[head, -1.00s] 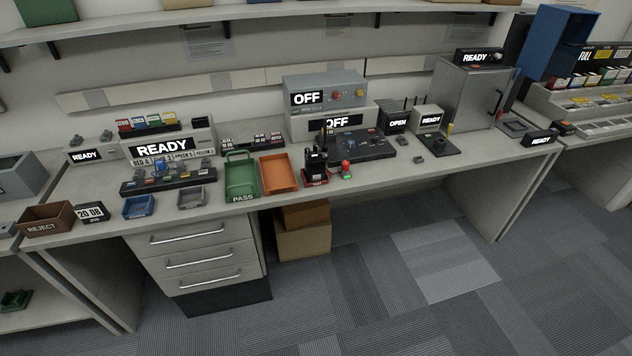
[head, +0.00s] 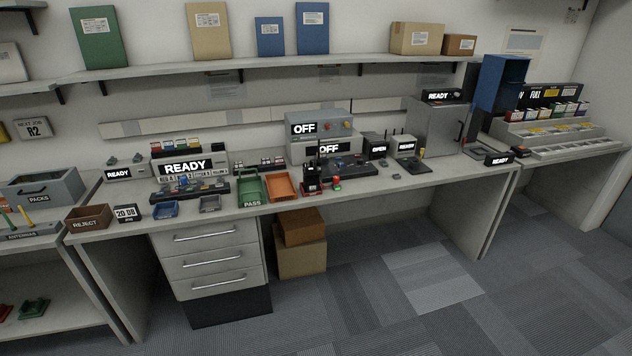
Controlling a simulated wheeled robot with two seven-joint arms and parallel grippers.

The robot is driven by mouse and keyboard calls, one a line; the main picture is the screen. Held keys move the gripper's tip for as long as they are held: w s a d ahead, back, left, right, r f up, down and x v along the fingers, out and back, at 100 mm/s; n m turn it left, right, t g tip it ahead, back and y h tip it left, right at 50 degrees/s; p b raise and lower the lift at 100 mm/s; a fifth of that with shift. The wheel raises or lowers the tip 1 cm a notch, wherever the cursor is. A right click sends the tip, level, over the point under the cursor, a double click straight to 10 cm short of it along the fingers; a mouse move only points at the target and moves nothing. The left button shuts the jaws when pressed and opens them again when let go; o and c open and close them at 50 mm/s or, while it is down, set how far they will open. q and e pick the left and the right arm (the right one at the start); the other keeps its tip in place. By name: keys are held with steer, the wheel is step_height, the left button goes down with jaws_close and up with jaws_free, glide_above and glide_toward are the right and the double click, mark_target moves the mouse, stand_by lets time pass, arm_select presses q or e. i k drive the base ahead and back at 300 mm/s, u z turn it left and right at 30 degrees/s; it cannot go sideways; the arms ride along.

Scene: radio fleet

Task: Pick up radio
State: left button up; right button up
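A black handheld radio (head: 312,174) with an antenna stands upright on the bench, just right of the orange tray. It appears to sit in a small dock with a red base (head: 312,192). A small red and green item (head: 337,184) stands beside it on the right. Neither of my grippers shows in the head view.
The long grey bench (head: 420,182) holds a green PASS tray (head: 250,186), an orange tray (head: 281,186), a brown REJECT box (head: 88,217) and several devices with READY, OFF or OPEN signs. Drawers (head: 208,260) and cardboard boxes (head: 302,260) are below. The carpeted floor (head: 400,300) in front is clear.

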mark_target(311, 175)
steer(key=z, duration=0.65)
steer(key=i, duration=0.75)
steer(key=z, duration=0.85)
steer(key=i, duration=1.8)
steer(key=u, duration=1.2)
steer(key=i, duration=0.7)
steer(key=u, duration=0.8)
